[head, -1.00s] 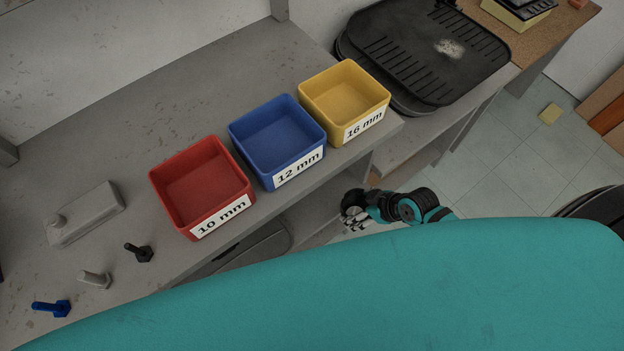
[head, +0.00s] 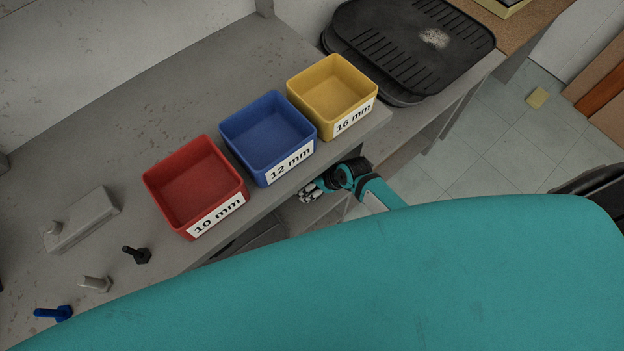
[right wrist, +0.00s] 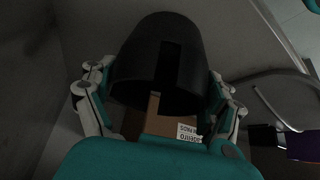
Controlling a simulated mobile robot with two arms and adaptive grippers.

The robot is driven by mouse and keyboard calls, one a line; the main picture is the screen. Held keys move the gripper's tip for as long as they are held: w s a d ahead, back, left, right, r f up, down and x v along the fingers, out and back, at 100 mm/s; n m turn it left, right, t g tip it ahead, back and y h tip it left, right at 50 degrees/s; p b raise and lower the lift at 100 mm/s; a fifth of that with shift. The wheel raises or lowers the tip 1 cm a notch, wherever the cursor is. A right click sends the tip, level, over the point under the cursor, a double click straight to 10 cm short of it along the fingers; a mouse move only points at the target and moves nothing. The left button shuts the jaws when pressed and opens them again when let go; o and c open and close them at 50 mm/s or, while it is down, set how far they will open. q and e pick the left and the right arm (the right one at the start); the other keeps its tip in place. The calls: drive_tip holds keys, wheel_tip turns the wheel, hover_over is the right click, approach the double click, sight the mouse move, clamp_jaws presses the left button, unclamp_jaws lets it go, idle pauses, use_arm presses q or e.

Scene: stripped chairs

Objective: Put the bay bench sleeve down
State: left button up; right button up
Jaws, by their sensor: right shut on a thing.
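The bay bench sleeve (right wrist: 160,55) is a dark, hollow cylinder with a slot in its side, seen in the right wrist view. My right gripper (right wrist: 157,95) is shut on it, with fingers on both sides. In the head view my right gripper (head: 310,192) is at the front edge of the grey bench (head: 200,75), below the blue and yellow bins. The sleeve cannot be made out there. My left gripper is not in view.
Red (head: 195,185), blue (head: 268,137) and yellow (head: 333,93) bins line the bench's front edge. Several bolts lie at left. Black trays (head: 410,45) are at the back right. In the wrist view, a labelled cardboard box (right wrist: 158,122) shows beyond the sleeve.

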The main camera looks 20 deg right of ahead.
drive_tip(key=shift+f, duration=0.1)
drive_tip(key=o, duration=0.9)
drive_tip(key=shift+c, duration=0.2)
drive_tip(key=shift+o, duration=0.4)
